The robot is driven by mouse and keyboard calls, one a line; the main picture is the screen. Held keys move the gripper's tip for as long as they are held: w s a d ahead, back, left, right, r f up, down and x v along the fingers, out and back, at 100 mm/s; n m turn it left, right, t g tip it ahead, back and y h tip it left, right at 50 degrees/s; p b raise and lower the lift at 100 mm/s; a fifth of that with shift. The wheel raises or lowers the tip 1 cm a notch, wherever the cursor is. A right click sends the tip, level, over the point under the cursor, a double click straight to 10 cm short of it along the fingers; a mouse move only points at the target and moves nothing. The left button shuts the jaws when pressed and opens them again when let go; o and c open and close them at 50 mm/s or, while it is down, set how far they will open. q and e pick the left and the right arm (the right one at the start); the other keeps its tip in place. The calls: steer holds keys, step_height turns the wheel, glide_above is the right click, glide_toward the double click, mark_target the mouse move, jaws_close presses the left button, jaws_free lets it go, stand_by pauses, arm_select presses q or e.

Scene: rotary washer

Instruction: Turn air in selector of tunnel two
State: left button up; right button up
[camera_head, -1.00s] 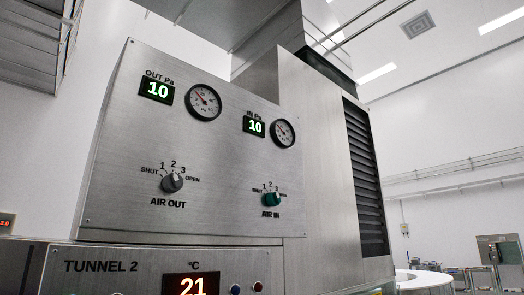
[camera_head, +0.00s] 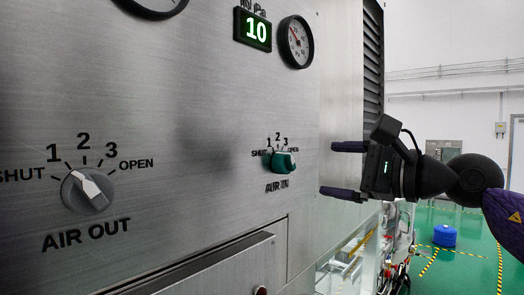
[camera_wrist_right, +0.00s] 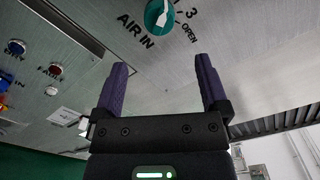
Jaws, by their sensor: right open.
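The AIR IN selector (camera_head: 283,162) is a green knob on the steel panel, with marks SHUT, 1, 2, 3 and OPEN around it. I cannot tell exactly which mark its pointer is at. In the right wrist view the knob (camera_wrist_right: 158,15) shows at the top edge, partly cut off, beyond the fingertips. My right gripper (camera_head: 328,168) is open and empty, just right of the knob and apart from it. Its two dark purple fingers (camera_wrist_right: 161,62) point toward the panel in the right wrist view. My left gripper is not in view.
The grey AIR OUT selector (camera_head: 87,190) is at the left of the panel. A green display (camera_head: 252,29) reads 10 beside a round gauge (camera_head: 295,42). Below, a steel box (camera_head: 215,268) juts out. A blue drum (camera_head: 444,236) stands on the green floor.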

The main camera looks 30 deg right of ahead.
mark_target(294, 164)
steer(key=w+a+p, duration=0.1)
steer(key=w+p, duration=0.1)
steer(key=w+a+r+p, duration=0.1)
steer(key=p, duration=0.1)
steer(key=shift+w+r, duration=0.1)
steer(key=shift+w, duration=0.25)
steer(key=p+x, duration=0.2)
steer(key=x, duration=0.1)
steer(key=shift+w+f, duration=0.25)
steer(key=shift+f, duration=0.1)
steer(key=shift+w+a+f, duration=0.1)
steer(key=shift+w+a, duration=0.15)
steer(key=shift+w, duration=0.05)
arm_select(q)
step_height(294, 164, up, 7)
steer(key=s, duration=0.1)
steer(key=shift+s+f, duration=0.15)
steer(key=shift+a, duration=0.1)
arm_select(e)
steer(key=shift+f, duration=0.1)
steer(key=c, duration=1.3)
steer(key=shift+o, duration=0.2)
